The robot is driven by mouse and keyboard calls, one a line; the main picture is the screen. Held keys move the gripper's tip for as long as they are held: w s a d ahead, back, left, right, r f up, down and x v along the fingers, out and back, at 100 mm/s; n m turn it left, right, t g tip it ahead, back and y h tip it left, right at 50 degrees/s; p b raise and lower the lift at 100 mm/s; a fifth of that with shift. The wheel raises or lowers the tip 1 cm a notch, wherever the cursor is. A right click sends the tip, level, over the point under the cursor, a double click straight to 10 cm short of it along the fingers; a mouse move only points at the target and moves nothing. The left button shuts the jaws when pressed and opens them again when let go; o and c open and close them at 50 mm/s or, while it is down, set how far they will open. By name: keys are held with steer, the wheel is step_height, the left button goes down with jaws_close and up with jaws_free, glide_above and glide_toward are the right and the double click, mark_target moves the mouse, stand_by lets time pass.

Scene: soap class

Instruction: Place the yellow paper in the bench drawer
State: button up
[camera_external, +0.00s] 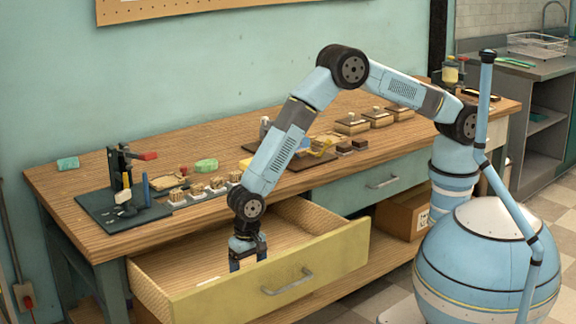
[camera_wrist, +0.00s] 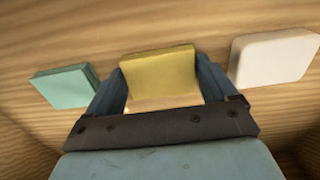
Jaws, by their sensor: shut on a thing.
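The bench drawer (camera_external: 330,254) has a yellow front and stands pulled open below the bench top. My gripper (camera_external: 247,264) points down inside the open drawer. In the wrist view, my gripper (camera_wrist: 160,80) is shut on the yellow paper (camera_wrist: 158,69), a thick block-like piece between the two fingers. The wooden drawer floor (camera_wrist: 100,35) shows close behind it. I cannot tell whether the paper touches the floor. In the external view the paper is too small to make out clearly.
A teal block (camera_wrist: 64,86) lies left of the paper and a white block (camera_wrist: 273,57) lies right of it. The drawer's metal handle (camera_external: 288,281) sticks out in front. The bench top (camera_external: 110,165) above carries tools, a dark mat (camera_external: 105,212) and several small blocks.

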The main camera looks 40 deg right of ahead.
steer(key=o, duration=0.8)
step_height(320, 180, up, 12)
steer(key=shift+r, duration=0.1)
stand_by(0.3)
